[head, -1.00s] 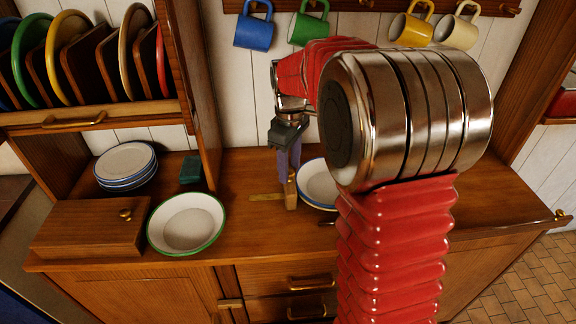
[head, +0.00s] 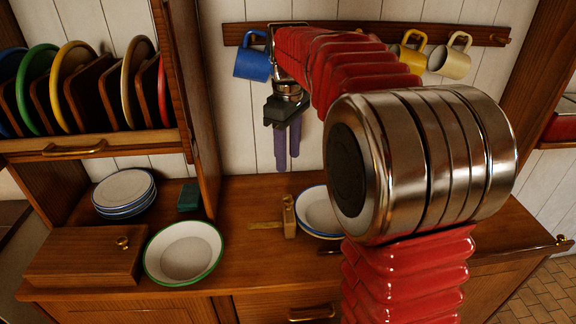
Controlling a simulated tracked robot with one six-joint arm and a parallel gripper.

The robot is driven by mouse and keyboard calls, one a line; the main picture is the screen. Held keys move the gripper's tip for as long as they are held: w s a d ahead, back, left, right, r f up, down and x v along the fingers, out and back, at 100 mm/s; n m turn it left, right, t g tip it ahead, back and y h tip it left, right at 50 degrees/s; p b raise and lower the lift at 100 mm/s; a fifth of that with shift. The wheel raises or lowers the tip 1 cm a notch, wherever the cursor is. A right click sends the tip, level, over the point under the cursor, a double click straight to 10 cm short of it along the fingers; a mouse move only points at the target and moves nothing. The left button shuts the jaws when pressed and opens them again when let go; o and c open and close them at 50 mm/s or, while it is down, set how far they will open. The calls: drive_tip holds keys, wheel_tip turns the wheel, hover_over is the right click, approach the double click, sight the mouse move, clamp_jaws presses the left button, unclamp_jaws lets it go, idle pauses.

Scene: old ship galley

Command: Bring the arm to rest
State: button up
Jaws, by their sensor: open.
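My gripper (head: 288,165) hangs fingers-down in front of the white plank wall, above the wooden counter (head: 245,195). Its two purple fingers are parted and nothing is between them. Below it, a small wooden and brass-coloured thing (head: 289,216) stands on the counter, apart from the fingers. My red and steel arm spans the middle and right of the view and hides part of the counter and the mug rail.
A blue-rimmed bowl (head: 318,211) stands right of the brass-coloured thing. A green-rimmed bowl (head: 183,253), stacked plates (head: 124,192), a green block (head: 189,197) and a wooden box (head: 85,257) are at left. Blue (head: 252,64), yellow (head: 409,58) and cream (head: 450,60) mugs hang behind.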

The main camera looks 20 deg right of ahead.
drive_tip(key=shift+r, duration=0.25)
idle(0.4)
drive_tip(key=s+a+f+m+t, duration=0.2)
drive_tip(key=s+a, duration=0.3)
drive_tip(key=s, duration=0.6)
drive_tip(key=s+a+f+m+t, duration=0.3)
drive_tip(key=s+a+f+m, duration=0.1)
drive_tip(key=s, duration=0.8)
drive_tip(key=shift+s+a+m+t, duration=0.3)
drive_tip(key=shift+a+m, duration=0.2)
drive_tip(key=shift+m, duration=0.3)
idle(1.6)
